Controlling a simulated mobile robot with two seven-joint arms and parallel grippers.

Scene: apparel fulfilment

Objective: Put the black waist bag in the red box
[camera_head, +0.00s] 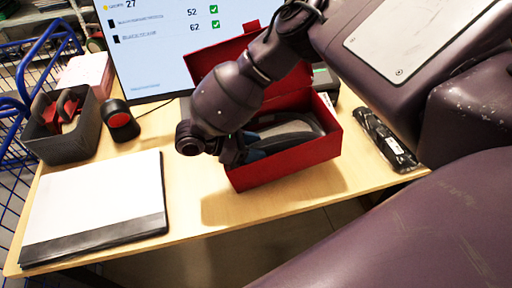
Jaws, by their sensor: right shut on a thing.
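The red box (290,165) stands open on the table, with its lid (222,53) raised at the back. A dark grey-black rounded item that looks like the black waist bag (295,130) lies within the box walls, partly hidden by my right arm. My right gripper (234,152) points down at the box's left end, shut on the bag's near left end. Its fingertips are partly hidden, and a dark blue patch shows beside them. My left gripper is out of view.
A black plastic-wrapped package (385,138) lies right of the box. A white flat packet (95,205) lies at the left front. A dark grey bin (62,140), a red-and-black scanner (119,120) and a monitor (165,45) stand behind. Bare table lies before the box.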

